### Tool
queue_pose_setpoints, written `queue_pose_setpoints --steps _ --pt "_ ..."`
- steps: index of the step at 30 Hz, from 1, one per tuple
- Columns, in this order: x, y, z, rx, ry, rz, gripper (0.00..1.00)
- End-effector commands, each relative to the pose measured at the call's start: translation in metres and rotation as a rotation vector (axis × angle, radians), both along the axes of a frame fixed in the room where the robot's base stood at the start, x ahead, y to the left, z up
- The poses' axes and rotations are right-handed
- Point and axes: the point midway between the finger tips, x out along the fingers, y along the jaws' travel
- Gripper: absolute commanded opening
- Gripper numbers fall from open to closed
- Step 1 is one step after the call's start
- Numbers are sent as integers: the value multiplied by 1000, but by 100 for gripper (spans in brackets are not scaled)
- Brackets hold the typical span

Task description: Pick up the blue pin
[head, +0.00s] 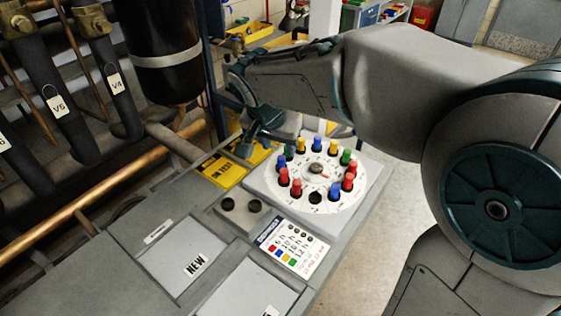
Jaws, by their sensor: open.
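Blue pins stand among red, green and yellow ones in a ring on a round white dial (317,211). One blue pin (281,161) is at the dial's left, another blue pin (317,144) at its far side, and a third blue pin (335,191) at its near right. My gripper (257,144) is open, pointing down beside the dial's far left edge, over the area by the yellow label. The left blue pin is the closest of the three to it in the picture. I see no pin between the jaws, though the fingertips are small and dark here.
A card with colored squares (291,246) and two black knobs (241,206) lie in front of the dial. A flat panel marked NEW (176,262) is at the left. Pipes and a black cylinder (163,50) stand behind on the left.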

Motion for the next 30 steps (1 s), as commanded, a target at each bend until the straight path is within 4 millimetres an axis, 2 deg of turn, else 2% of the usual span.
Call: queue_pose_setpoints --steps 12,20,24,25,30 --pt "18 -5 -46 -1 1 1 44" --pt "19 -6 -49 0 1 0 44" --pt "19 -6 -49 0 0 0 5" --pt "19 -6 -49 0 0 0 0" --pt "19 -6 -48 0 0 0 0"
